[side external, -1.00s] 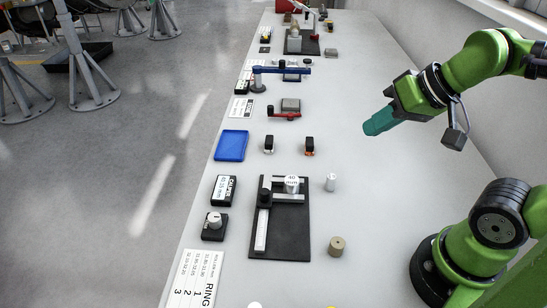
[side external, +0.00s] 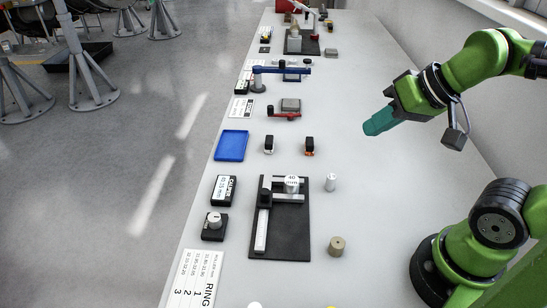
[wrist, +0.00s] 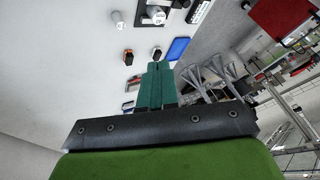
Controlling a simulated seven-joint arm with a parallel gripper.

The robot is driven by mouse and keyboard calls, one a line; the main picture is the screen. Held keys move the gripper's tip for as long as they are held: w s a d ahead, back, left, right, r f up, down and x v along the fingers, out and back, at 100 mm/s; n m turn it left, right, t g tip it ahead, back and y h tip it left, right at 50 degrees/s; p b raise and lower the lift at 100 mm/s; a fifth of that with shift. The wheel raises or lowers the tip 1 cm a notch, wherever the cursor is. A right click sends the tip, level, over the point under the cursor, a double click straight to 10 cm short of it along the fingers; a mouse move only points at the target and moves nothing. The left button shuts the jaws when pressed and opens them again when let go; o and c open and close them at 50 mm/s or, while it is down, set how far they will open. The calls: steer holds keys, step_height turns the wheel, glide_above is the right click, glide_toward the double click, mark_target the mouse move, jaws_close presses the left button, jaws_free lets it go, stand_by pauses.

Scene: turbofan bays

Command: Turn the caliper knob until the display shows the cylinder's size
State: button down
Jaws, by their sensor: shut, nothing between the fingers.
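The caliper (side external: 262,228) lies on a black base plate (side external: 290,235) on the bench, with a silver cylinder (side external: 291,184) at its jaws. The caliper display (side external: 223,188) is a small box left of the plate; it seems to read about 10.15 mm, but the digits are too small to be sure. The knob (side external: 214,219) is pale and round, on a black block just in front of the display. My gripper (side external: 367,130) has teal fingers and is shut and empty. It hangs above the bench, up and right of the caliper, far from the knob. Its fingers also show in the wrist view (wrist: 157,68).
A small silver cylinder (side external: 330,182) and a tan cylinder (side external: 337,245) stand right of the plate. A blue tray (side external: 232,146), two small dark clips (side external: 269,144) and a red-armed fixture (side external: 285,112) lie behind. A ring chart (side external: 193,280) lies in front. The bench's right side is mostly clear.

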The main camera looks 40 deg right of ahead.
stand_by(0.4)
steer(key=c, duration=1.7)
jaws_free()
steer(key=shift+o, duration=1.1)
steer(key=shift+a+f, duration=0.25)
steer(key=shift+f, duration=0.05)
steer(key=o, duration=0.7)
steer(key=w+a, duration=0.1)
steer(key=w+a+n+g, duration=0.1)
steer(key=w, duration=0.1)
steer(key=w+a+f+n+g, duration=0.1)
steer(key=a, duration=0.1)
steer(key=shift+w+a, duration=0.1)
steer(key=shift+w, duration=0.1)
steer(key=n+g+h, duration=0.2)
steer(key=g, duration=0.3)
glide_above(214, 216)
steer(key=shift+f, duration=2.15)
step_height(214, 216, down, 16)
steer(key=shift+c, duration=0.3)
